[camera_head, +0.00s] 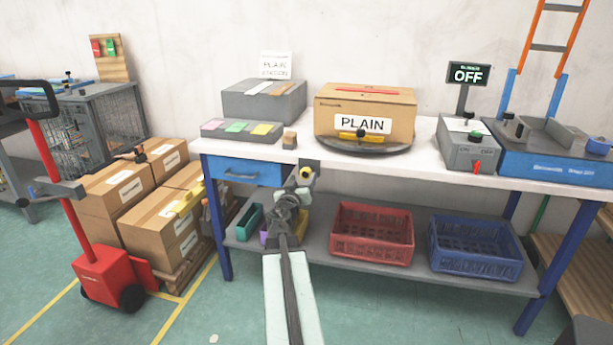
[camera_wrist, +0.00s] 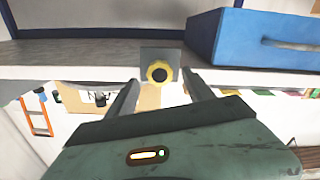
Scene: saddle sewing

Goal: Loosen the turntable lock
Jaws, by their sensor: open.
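A yellow round knob with a dark centre (camera_wrist: 159,73) sits on a small grey plate (camera_wrist: 160,53) at the bench's front edge. In the head view the yellow knob (camera_head: 306,172) shows just beyond my gripper (camera_head: 298,183), right of the blue drawer. In the wrist view my gripper (camera_wrist: 160,80) is open, one finger on each side of the knob. I cannot tell if the fingers touch it. The round dark turntable (camera_head: 362,148) stands on the bench under a carton marked PLAIN (camera_head: 364,108). A yellow bar with a black knob (camera_head: 360,134) is at the carton's front.
The blue drawer (camera_head: 245,171) is left of the plate; it also shows in the wrist view (camera_wrist: 255,38). A red crate (camera_head: 371,233) and a blue crate (camera_head: 475,245) stand on the lower shelf. A grey switch box (camera_head: 468,155) is right, under a sign reading OFF (camera_head: 467,74).

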